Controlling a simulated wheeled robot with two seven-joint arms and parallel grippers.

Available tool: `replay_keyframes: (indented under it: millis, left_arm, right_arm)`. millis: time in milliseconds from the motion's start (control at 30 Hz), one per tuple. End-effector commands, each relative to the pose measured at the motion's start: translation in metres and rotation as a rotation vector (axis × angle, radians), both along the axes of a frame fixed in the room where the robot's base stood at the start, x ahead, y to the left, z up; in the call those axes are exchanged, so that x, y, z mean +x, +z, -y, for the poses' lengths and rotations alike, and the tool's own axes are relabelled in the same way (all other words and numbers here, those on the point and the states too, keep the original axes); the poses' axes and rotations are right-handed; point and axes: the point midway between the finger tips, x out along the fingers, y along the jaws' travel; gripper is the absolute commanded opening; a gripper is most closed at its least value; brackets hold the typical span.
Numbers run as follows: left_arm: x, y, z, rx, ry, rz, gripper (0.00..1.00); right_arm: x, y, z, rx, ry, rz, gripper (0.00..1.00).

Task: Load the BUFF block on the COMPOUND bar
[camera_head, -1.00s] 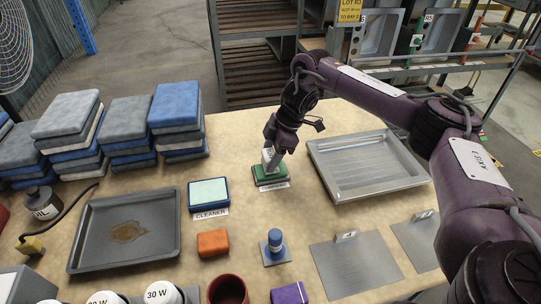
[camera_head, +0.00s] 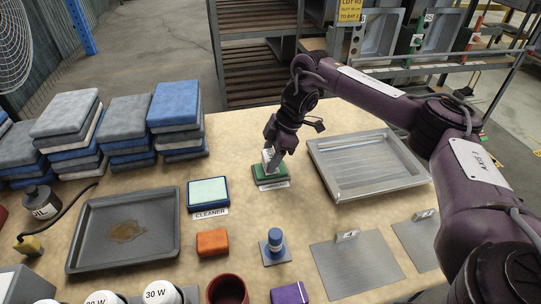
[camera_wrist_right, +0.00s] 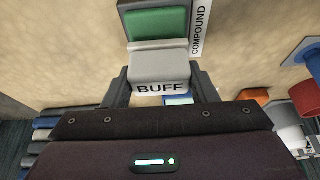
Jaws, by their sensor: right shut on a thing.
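The BUFF block (camera_wrist_right: 160,70) is a pale grey-white block with its name on the side, held between the fingers of my right gripper (camera_wrist_right: 160,88) in the right wrist view. In the head view my right gripper (camera_head: 273,158) points down at the compound bar (camera_head: 270,171), a green slab on a dark base with a COMPOUND label. The block is at the bar's near end in the wrist view and overlaps part of the green; the rest of the green (camera_wrist_right: 157,22) shows beyond it. Whether they press together I cannot tell. My left gripper is not in view.
The CLEANER pad (camera_head: 208,191) lies left of the bar. A metal tray (camera_head: 322,170) stands to the right and a stained tray (camera_head: 82,235) at left. Stacked cloths (camera_head: 66,115) fill the back left.

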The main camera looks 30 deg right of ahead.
Motion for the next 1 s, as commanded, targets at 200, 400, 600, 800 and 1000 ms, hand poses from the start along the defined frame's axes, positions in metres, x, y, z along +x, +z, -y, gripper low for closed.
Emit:
replay_keyframes:
  millis: [200,400,600,800,1000]
  left_arm:
    - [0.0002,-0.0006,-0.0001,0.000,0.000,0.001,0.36]
    - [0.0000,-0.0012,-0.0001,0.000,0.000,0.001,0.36]
    - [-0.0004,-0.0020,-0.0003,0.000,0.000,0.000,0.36]
    - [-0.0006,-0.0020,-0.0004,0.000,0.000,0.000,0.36]
    - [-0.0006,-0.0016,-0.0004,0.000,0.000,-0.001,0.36]
  right_arm:
    - [0.0001,-0.0021,-0.0002,0.001,0.000,0.000,0.28]
    - [0.0002,-0.0045,-0.0002,0.001,0.000,0.000,0.28]
    - [0.0002,-0.0069,-0.0002,0.001,0.000,0.000,0.28]
    - [0.0001,-0.0074,-0.0002,0.000,0.000,0.000,0.28]
    - [-0.0001,-0.0075,-0.0002,0.000,0.000,-0.001,0.28]
